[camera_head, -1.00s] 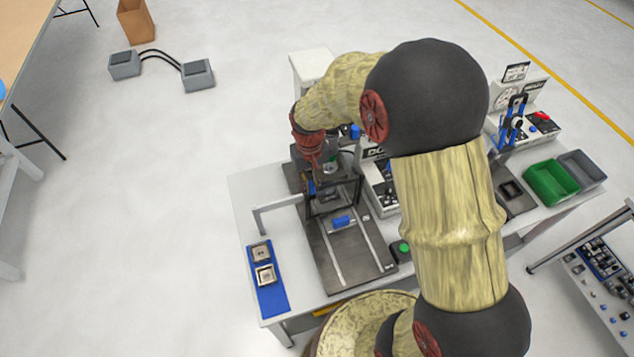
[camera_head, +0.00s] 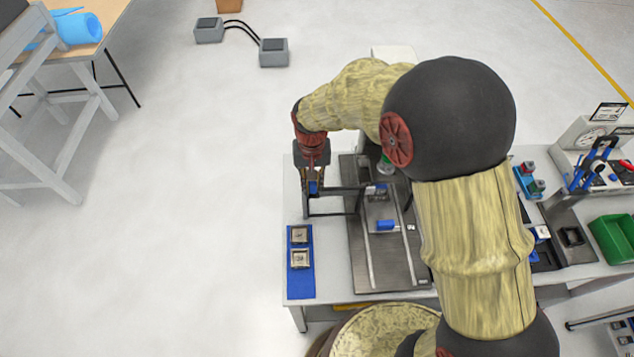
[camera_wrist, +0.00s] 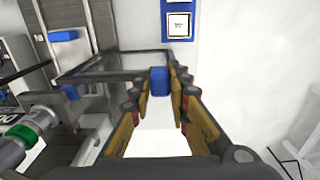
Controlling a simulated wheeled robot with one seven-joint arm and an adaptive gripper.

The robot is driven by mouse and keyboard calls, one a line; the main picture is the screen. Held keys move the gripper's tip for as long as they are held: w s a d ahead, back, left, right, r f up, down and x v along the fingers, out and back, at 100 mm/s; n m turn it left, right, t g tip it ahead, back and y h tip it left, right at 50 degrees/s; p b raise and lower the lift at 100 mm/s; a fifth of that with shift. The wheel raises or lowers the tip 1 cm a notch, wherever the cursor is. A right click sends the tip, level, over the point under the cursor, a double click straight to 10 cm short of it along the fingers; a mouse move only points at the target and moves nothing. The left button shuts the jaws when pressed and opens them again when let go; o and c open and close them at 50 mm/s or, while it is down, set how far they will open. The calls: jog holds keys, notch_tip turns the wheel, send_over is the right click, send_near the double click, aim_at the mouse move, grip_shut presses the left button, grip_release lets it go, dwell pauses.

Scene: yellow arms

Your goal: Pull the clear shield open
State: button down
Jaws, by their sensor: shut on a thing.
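The clear shield (camera_head: 361,203) is a see-through panel in a thin dark frame at the left side of the press fixture. In the wrist view its frame (camera_wrist: 100,76) runs from the fixture toward my fingers, and its blue handle (camera_wrist: 158,80) sits between the fingertips. My gripper (camera_head: 313,188) is shut on that blue handle, at the shield's outer end. The fingers also show in the wrist view (camera_wrist: 160,90). The shield stands out to the left of the fixture, over the white tabletop. My arm hides part of the press behind.
A metal base plate (camera_head: 385,278) with rails carries a blue block (camera_head: 386,225). A blue mat (camera_head: 300,291) with two square parts lies at the front left of the table. A green bin (camera_head: 617,240) stands at the right. The floor left of the table is clear.

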jog(key=c, duration=1.8)
grip_release()
jog(key=shift+o, duration=0.6)
notch_tip(320, 180, up, 12)
